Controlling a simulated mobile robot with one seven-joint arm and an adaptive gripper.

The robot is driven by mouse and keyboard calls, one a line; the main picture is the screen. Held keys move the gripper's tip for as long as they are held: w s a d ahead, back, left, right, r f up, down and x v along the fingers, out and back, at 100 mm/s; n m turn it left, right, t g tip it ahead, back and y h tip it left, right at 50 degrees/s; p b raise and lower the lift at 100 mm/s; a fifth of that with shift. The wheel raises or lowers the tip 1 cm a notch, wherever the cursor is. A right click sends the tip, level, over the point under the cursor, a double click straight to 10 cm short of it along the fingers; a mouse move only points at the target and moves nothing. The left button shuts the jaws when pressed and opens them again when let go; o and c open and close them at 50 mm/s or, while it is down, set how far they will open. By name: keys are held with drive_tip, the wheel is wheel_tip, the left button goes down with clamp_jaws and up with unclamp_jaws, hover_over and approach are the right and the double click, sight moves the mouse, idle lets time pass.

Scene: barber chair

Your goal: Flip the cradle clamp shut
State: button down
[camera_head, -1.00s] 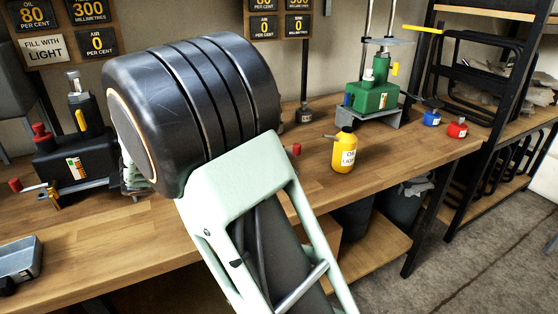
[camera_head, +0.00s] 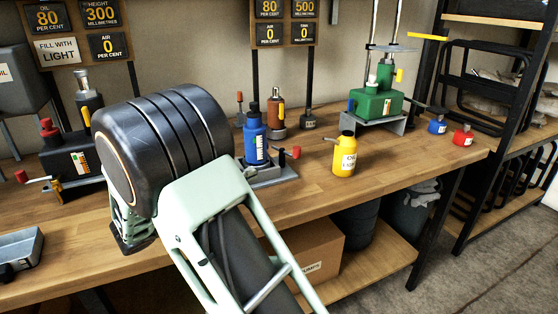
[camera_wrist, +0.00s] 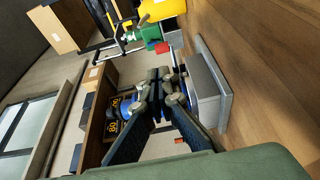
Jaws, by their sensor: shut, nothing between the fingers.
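A blue cylinder (camera_head: 255,142) stands upright in a grey cradle (camera_head: 272,180) on the bench in the head view. A red-knobbed clamp lever (camera_head: 292,152) sticks out at the cradle's right side. My arm covers part of the area left of the cradle, and my fingers are hidden there. In the wrist view, my gripper (camera_wrist: 160,76) is shut and empty, in front of the grey cradle (camera_wrist: 212,90). A red knob (camera_wrist: 161,47) shows beyond the fingertips. The fingers hide most of the blue cylinder, and I cannot see whether they touch anything.
A yellow oil bottle (camera_head: 345,155) stands right of the cradle, with a green jack (camera_head: 376,103) behind it. A black jack (camera_head: 75,158) with a red-knobbed lever (camera_head: 22,176) is at left. A grey tray (camera_head: 20,250) lies near the front edge. Bare bench lies around the bottle.

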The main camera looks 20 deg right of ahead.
sight(295, 153)
drive_tip(key=x, duration=1.4)
drive_tip(key=shift+b, duration=0.35)
drive_tip(key=shift+s, duration=0.1)
